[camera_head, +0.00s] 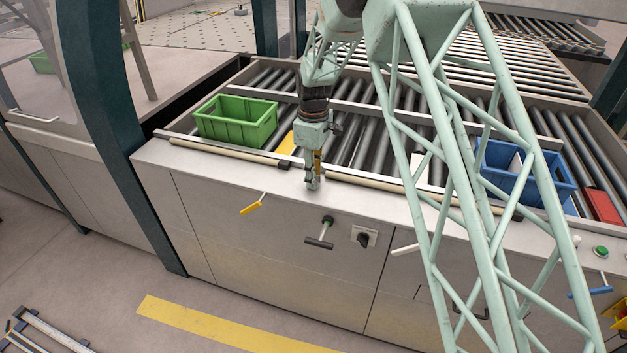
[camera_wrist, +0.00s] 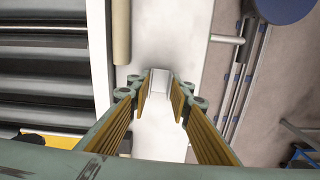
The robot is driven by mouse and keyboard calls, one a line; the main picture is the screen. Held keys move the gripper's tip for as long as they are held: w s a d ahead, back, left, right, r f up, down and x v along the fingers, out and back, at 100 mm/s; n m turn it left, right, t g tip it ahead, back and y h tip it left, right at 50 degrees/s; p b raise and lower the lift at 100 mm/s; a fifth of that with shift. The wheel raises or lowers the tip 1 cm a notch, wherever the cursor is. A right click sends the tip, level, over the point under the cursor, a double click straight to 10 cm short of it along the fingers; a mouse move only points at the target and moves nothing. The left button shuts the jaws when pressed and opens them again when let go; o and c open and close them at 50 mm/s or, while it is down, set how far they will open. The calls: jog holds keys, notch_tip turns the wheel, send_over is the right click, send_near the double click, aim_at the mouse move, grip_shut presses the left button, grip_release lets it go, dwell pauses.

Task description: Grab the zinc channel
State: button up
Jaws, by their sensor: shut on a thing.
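The zinc channel (camera_wrist: 158,86) is a small, pale grey, U-shaped metal piece. In the wrist view it sits between the tips of my gripper (camera_wrist: 160,92), whose two ribbed, yellow-sided fingers are shut on it from left and right. In the head view my gripper (camera_head: 313,183) points down at the front ledge of the machine (camera_head: 232,175). The channel is too small there to make out clearly. I cannot tell whether it still touches the ledge.
A green bin (camera_head: 236,120) stands on the rollers left of my arm. A blue bin (camera_head: 497,160) and a red block (camera_head: 603,206) are at the right. A pale bar (camera_head: 223,151) runs along the ledge. Handles and a knob (camera_head: 363,238) stick out of the front panel below.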

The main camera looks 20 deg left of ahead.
jog(key=shift+r, duration=1.25)
jog(key=shift+s+d+r, duration=0.1)
jog(key=shift+r, duration=0.05)
jog(key=s+d+r+b, duration=0.1)
jog(key=s+d, duration=0.9)
jog(key=d, duration=0.1)
jog(key=shift+s+d+r, duration=0.2)
jog(key=shift+s+d, duration=0.05)
jog(key=shift+s, duration=0.1)
jog(key=shift+d, duration=0.1)
